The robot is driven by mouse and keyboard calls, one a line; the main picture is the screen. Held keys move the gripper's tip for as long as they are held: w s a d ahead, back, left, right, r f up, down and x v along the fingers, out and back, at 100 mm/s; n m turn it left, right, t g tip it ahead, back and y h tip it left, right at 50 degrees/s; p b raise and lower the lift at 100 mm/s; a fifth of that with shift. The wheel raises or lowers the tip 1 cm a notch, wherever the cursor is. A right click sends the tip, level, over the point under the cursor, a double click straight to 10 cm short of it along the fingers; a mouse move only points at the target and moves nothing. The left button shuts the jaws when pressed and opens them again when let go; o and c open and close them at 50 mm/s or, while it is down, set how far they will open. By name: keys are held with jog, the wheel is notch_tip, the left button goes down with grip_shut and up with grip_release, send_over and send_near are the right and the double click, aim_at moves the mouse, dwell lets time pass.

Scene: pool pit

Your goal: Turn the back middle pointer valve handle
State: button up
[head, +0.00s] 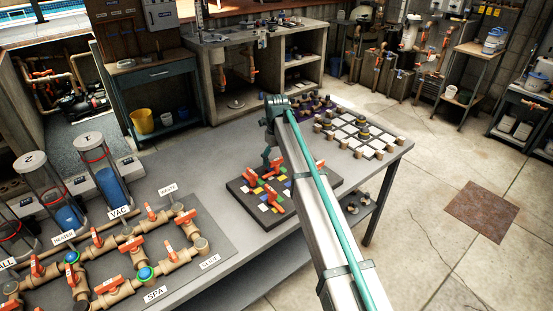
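A dark square board (240,187) lies on the grey table, with coloured squares and several orange-red pointer valve handles on it. One handle (249,179) is at its left, one (273,199) is nearer the front, and another (277,166) is at the back, close to my gripper. I cannot tell for sure which is the back middle one. My arm comes from the lower right and bends down at its end. My gripper (267,158) points down at the board's back edge. It is small here; I cannot tell whether its fingers are open or touch a handle. My arm hides the board's right part.
A pipe assembly with orange valve handles (138,247) and labels fills the table's front left. Clear cylinders (88,150) stand behind it. A board of pale tiles and knobs (358,138) lies at the back right. Bare table (200,165) shows left of the handle board.

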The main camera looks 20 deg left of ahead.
aim_at(277, 159)
notch_tip(277, 159, up, 12)
dwell(0.8)
jog(key=shift+r, duration=0.1)
